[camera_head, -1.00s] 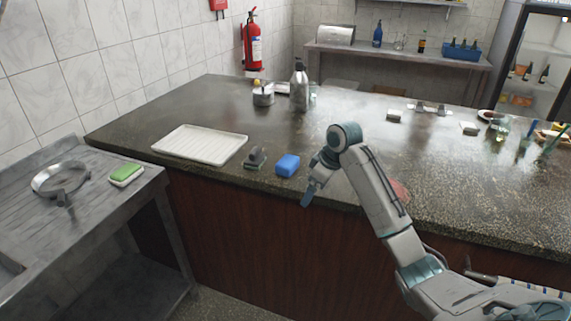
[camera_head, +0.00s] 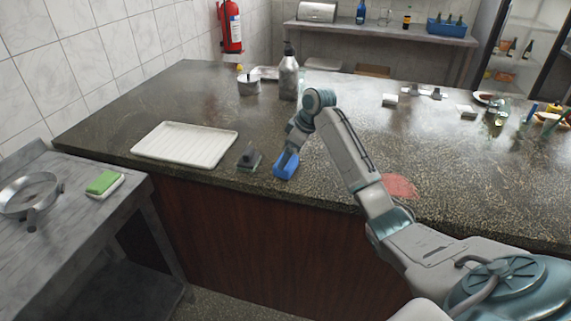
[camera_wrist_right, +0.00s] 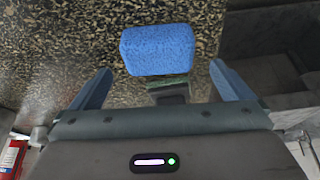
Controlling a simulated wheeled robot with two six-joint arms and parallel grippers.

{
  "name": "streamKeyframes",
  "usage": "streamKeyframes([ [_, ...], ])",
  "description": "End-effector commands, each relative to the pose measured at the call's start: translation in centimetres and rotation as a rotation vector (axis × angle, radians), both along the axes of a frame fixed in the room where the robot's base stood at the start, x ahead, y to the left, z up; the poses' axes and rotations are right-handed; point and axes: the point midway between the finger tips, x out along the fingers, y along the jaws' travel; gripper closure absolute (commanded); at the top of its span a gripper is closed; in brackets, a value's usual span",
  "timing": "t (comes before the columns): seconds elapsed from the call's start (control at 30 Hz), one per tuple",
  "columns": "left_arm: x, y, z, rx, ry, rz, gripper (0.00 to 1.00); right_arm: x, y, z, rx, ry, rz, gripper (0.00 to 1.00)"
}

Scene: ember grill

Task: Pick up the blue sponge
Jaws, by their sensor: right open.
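The blue sponge (camera_head: 280,168) lies on the dark speckled counter near its front edge. In the right wrist view the sponge (camera_wrist_right: 158,49) sits just beyond and between the two blue fingers. My right gripper (camera_head: 286,160) is over the sponge, and its fingers partly hide it in the head view. In the right wrist view this gripper (camera_wrist_right: 162,84) is open, with a finger on each side and nothing between them. I cannot tell whether a finger touches the sponge. My left gripper is not in view.
A dark-handled scrubber (camera_head: 249,158) stands close to the left of the sponge. A white ribbed tray (camera_head: 186,144) lies farther left. A metal bottle (camera_head: 288,75) and a small pot (camera_head: 248,85) stand behind. A green sponge (camera_head: 103,182) is on the side table.

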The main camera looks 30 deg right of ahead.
Motion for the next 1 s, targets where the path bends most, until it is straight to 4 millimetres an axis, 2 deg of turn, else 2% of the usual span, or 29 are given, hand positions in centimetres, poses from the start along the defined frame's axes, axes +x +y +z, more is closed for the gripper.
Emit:
streamKeyframes([
  [0.2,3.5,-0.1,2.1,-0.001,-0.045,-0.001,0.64,0.9,0.6,-2.7,0.002,0.005,-0.001,0.0],
  [0.3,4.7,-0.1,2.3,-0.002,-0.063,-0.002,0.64,1.3,0.8,-4.0,0.001,0.003,0.0,0.0],
  [0.43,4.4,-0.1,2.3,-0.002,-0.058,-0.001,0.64,1.5,0.9,-4.6,-0.001,0.002,0.0,0.0],
  [0.6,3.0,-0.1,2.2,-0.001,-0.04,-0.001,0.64,1.5,0.9,-4.7,-0.001,0.002,0.0,0.0],
  [0.67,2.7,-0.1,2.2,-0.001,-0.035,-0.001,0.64,1.5,0.9,-4.7,-0.001,0.002,0.0,0.1],
  [0.83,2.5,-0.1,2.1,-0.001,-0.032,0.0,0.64,1.5,0.8,-4.7,-0.001,0.002,0.0,0.42],
  [1.0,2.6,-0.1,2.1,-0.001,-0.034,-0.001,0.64,1.5,0.8,-4.6,-0.001,0.0,0.0,0.42],
])
